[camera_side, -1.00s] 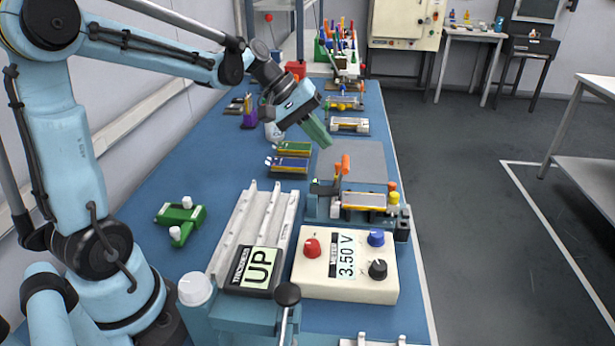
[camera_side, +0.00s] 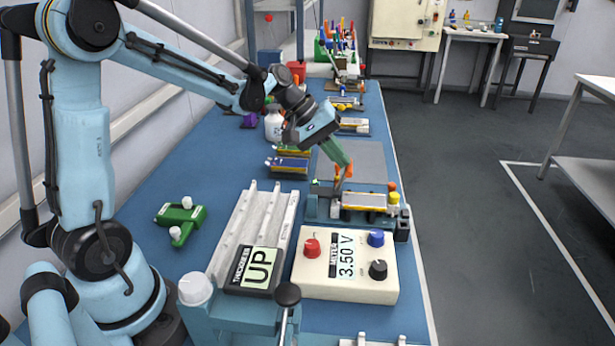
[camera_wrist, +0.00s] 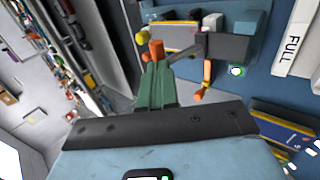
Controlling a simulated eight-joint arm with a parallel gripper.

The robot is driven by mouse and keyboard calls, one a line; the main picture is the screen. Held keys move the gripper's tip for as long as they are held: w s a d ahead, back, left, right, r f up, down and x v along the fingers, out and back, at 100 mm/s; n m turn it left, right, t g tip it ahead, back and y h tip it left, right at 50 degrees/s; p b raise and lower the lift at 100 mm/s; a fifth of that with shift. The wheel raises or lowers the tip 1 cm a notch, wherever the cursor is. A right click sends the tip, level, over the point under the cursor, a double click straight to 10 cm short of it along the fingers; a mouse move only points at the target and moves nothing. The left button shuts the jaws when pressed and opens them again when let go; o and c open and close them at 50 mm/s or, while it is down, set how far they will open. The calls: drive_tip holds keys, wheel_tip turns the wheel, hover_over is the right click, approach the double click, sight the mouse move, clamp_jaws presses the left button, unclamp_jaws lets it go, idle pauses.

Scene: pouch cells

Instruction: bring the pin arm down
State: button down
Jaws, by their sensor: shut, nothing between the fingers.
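The pin arm (camera_wrist: 222,46) is a dark grey bar on the test fixture (camera_side: 318,207), with orange ends. In the side view an orange end (camera_side: 337,171) shows beside my gripper (camera_side: 347,172). My gripper's green fingers are shut and empty, reaching down over the fixture from the left. In the wrist view the fingertips (camera_wrist: 159,68) are at an orange knob (camera_wrist: 157,49); I cannot tell whether they touch it. A second orange piece (camera_wrist: 206,75) hangs to their right. A silver and yellow pouch cell (camera_side: 364,201) lies in the fixture, partly hidden in the wrist view.
A white ribbed rack (camera_side: 245,225) is left of the fixture. Blue and yellow cells (camera_side: 287,165) lie behind it. A grey mat (camera_side: 368,163) is behind the fixture.

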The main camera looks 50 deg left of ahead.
drive_tip(key=shift+w+d+f, duration=0.3)
drive_tip(key=shift+r, duration=0.1)
drive_tip(key=w+r+v, duration=0.1)
drive_tip(key=v, duration=1.3)
drive_tip(key=s+d+f+m+t+y, duration=0.1)
drive_tip(key=s+d+f+m+y, duration=0.4)
drive_tip(key=s+d+f+m, duration=0.3)
drive_tip(key=s+f+m, duration=0.1)
drive_tip(key=s+f, duration=0.1)
drive_tip(key=s, duration=0.1)
drive_tip(key=shift+s+d+t+y, duration=0.25)
drive_tip(key=shift+d+t+y, duration=0.05)
drive_tip(key=shift+d, duration=0.05)
